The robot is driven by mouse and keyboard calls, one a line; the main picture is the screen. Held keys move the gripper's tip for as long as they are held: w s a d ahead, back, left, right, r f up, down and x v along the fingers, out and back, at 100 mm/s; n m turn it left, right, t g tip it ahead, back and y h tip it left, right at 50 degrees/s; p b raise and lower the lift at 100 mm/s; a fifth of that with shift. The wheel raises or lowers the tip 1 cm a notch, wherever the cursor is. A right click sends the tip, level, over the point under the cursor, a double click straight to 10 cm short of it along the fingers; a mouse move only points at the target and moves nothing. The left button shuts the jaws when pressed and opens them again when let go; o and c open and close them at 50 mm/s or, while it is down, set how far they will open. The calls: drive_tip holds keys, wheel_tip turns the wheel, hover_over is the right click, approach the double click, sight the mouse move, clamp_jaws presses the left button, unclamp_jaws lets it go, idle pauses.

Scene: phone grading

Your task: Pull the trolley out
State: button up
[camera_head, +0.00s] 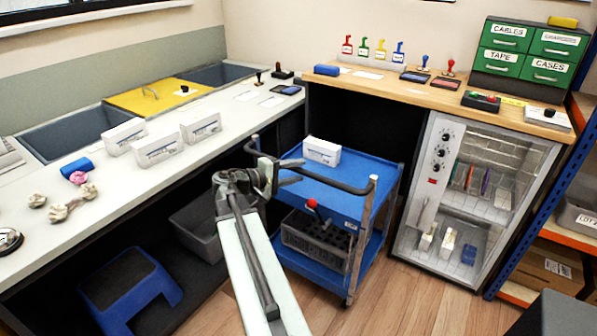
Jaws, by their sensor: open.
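The blue trolley (345,196) stands in the gap between the white bench and the wooden counter. It has an upper and a lower shelf and a dark push bar (335,187) along its near side. A white box (322,151) lies on its upper shelf, and a dark grey crate (312,240) sits below. My gripper (293,172) is open in front of the trolley's near left part, close to the bar. I cannot tell whether it touches the bar. My arm hides the trolley's near left corner.
The white bench (215,132) runs along the left, with a grey bin (197,228) and a blue step stool (125,285) under it. A glass-fronted cabinet (474,195) stands right of the trolley. Wooden floor (400,300) is clear in front.

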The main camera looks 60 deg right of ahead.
drive_tip(key=p+v, duration=0.1)
drive_tip(key=v, duration=0.5)
drive_tip(key=shift+w+a, duration=0.15)
drive_tip(key=shift+a, duration=0.15)
drive_tip(key=shift+w+r, duration=0.1)
drive_tip(key=w+a+f+n+t+y, duration=0.1)
drive_tip(key=w+a+f+t, duration=0.2)
drive_tip(key=a, duration=0.4)
drive_tip(key=w+a+f+n+t+y, duration=0.1)
drive_tip(key=w+a+f+y, duration=0.15)
drive_tip(key=w+a, duration=0.35)
drive_tip(key=w+a+f+n+t, duration=0.2)
drive_tip(key=w+a+f, duration=0.15)
drive_tip(key=a, duration=0.45)
drive_tip(key=a+f+y, duration=0.4)
drive_tip(key=a, duration=0.5)
drive_tip(key=a+f+y, duration=0.3)
drive_tip(key=a, duration=0.5)
drive_tip(key=a+f+y, duration=0.4)
drive_tip(key=a, duration=0.5)
wheel_tip(320, 180, up, 27)
drive_tip(key=p, duration=2.7)
drive_tip(key=shift+s+a+r, duration=0.2)
drive_tip(key=shift+s+a, duration=0.05)
drive_tip(key=shift+a, duration=0.05)
